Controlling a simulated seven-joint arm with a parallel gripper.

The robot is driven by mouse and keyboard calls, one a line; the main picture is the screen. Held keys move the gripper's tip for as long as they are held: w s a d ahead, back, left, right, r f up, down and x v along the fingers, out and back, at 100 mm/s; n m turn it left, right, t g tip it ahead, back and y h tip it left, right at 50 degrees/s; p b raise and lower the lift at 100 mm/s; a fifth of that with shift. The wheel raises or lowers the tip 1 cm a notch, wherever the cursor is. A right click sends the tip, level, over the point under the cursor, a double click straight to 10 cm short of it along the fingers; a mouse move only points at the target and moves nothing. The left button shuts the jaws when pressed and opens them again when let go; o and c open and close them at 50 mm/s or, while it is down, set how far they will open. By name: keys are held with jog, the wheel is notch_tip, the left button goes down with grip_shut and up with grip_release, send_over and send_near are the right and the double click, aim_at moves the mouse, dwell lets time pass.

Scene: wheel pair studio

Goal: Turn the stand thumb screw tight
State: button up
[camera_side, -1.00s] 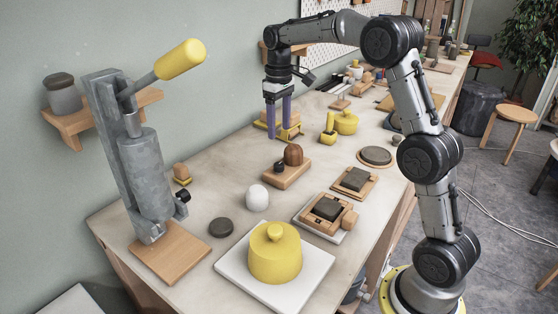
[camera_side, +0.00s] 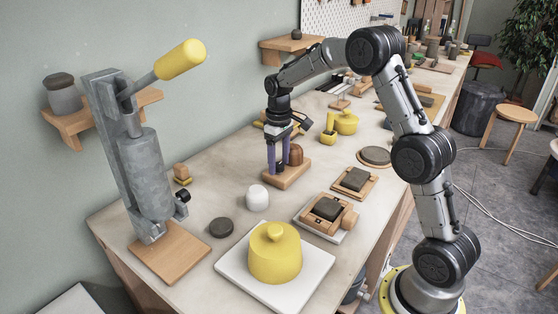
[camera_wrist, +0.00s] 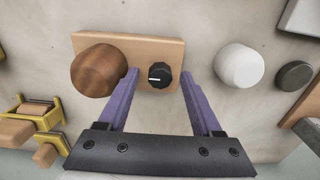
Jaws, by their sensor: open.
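The stand thumb screw, seemingly the small black knob (camera_wrist: 159,75) with a white line, is on a wooden stand (camera_wrist: 145,42) next to a brown wooden dome (camera_wrist: 98,70). In the wrist view the line lies roughly crosswise. My gripper (camera_wrist: 162,74) is open, pointing down, with one purple finger on each side of the knob and a gap visible to both. The left finger is close to the dome. In the side view my gripper (camera_side: 278,168) is low over the stand (camera_side: 287,178); the fingers mostly hide the knob there.
A white rounded object (camera_side: 257,197) and a dark disc (camera_side: 221,227) stand in front of the stand. A grey lever press (camera_side: 150,170) is at the left, a yellow lidded pot (camera_side: 275,258) at the front. Yellow-and-wood pieces (camera_wrist: 35,110) lie at the wrist view's left.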

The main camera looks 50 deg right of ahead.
grip_shut()
jog(key=shift+m, duration=0.3)
jog(key=m, duration=0.9)
jog(key=shift+r+m, duration=0.1)
jog(key=shift+m, duration=0.3)
jog(key=m, duration=0.4)
jog(key=shift+m, duration=0.3)
jog(key=m, duration=0.4)
jog(key=shift+m, duration=0.4)
